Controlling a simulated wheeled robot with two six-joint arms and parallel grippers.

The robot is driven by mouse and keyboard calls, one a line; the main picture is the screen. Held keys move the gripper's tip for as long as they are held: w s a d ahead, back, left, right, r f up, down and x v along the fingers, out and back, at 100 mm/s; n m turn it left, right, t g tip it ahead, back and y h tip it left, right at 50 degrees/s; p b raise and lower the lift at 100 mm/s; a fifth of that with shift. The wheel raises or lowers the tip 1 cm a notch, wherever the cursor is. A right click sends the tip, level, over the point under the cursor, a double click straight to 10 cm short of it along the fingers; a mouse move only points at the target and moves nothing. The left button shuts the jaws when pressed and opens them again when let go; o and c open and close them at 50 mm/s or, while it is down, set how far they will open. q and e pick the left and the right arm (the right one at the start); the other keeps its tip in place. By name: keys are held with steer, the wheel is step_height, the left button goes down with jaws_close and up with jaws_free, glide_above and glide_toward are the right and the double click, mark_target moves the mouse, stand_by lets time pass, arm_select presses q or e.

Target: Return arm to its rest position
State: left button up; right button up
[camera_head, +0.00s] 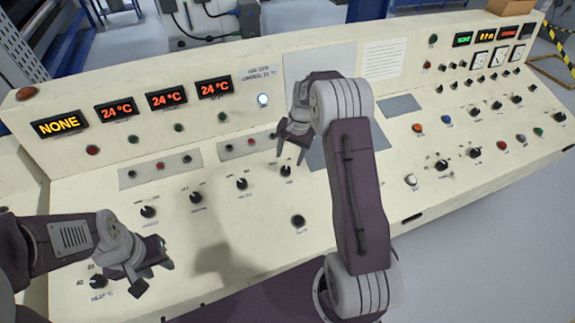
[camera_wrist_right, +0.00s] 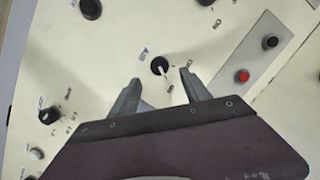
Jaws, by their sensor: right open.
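My right gripper (camera_head: 290,142) is raised over the middle of the cream control panel (camera_head: 250,205). In the right wrist view its two fingers (camera_wrist_right: 157,88) are spread apart with nothing between them. A black knob with a white pointer (camera_wrist_right: 160,66) lies just beyond the fingertips; whether they touch it is hard to tell. My left gripper (camera_head: 152,278) is low over the panel's left end, near a black knob (camera_head: 98,282). Its fingers appear spread and empty.
Several black knobs, such as one at the left (camera_head: 148,212), stand up from the panel. Lit displays (camera_head: 166,98) line its raised back. A strip with red and black buttons (camera_wrist_right: 256,60) lies near my right gripper. Grey floor (camera_head: 480,235) is clear at the right.

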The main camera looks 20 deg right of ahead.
steer(key=shift+s+d+r, duration=0.1)
steer(key=shift+d+r, duration=0.05)
steer(key=shift+r, duration=0.6)
steer(key=shift+s+d+r, duration=0.1)
steer(key=shift+r, duration=0.6)
